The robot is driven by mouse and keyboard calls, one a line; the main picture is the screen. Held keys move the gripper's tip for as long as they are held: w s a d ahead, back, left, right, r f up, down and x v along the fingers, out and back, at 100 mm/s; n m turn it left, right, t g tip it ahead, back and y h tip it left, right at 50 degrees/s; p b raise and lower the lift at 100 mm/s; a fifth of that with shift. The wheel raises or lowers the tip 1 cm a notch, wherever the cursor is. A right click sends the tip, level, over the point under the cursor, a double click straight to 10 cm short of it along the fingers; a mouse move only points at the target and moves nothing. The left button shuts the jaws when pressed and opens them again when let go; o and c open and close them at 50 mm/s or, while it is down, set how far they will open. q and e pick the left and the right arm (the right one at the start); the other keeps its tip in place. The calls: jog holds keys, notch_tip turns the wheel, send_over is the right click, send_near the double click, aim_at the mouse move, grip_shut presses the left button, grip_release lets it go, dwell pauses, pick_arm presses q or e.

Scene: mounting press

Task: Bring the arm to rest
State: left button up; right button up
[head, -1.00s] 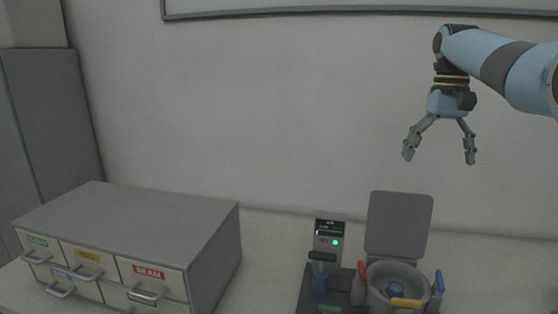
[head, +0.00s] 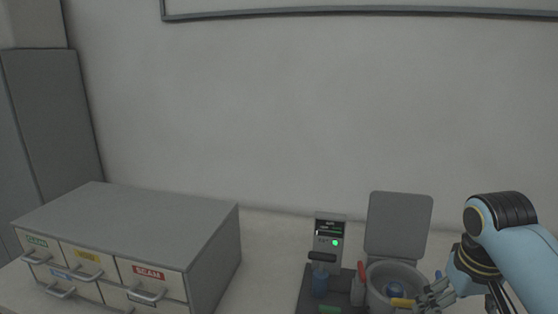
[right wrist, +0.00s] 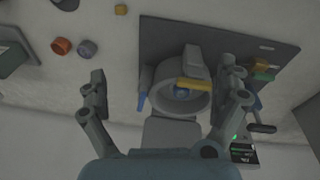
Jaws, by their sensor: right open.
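My right gripper (head: 436,296) is low at the right in the head view, in front of the right side of the mounting press (head: 381,272). In the right wrist view the right gripper (right wrist: 165,85) is open, its fingers spread wide with nothing between them touching. The press's round chamber (right wrist: 158,102) lies beyond the fingers, with a yellow handle (right wrist: 195,84) across it and a blue piece inside. The raised grey lid (head: 398,225) stands behind the chamber. My left gripper does not show.
A grey drawer cabinet (head: 141,218) with labelled drawers stands at the left. A control unit (head: 328,238) with a green light is left of the lid. The right wrist view shows an orange round piece (right wrist: 61,46), a grey one (right wrist: 87,48) and a yellow block (right wrist: 121,9).

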jog(key=s+a+r+n+t, duration=0.1)
jog(key=s+a+r, duration=0.1)
jog(key=s, duration=1)
jog(key=s+a+r+n+t, duration=0.1)
jog(key=s+a+r, duration=0.15)
jog(key=s, duration=0.95)
jog(key=s+d+f+g+b, duration=0.2)
jog(key=f+b, duration=0.9)
jog(key=f, duration=2.7)
jog(key=s+d+f+b, duration=0.1)
jog(key=s+f+b, duration=0.3)
jog(key=s+f, duration=0.5)
jog(key=s+d+f+b, duration=0.1)
jog(key=s+f+b, duration=0.4)
jog(key=s+f, duration=0.4)
notch_tip(320, 180, down, 7)
jog(key=shift+r+m+g, duration=0.1)
jog(key=shift+m+g, duration=0.2)
jog(key=shift+m, duration=0.1)
jog(key=shift+d, duration=0.1)
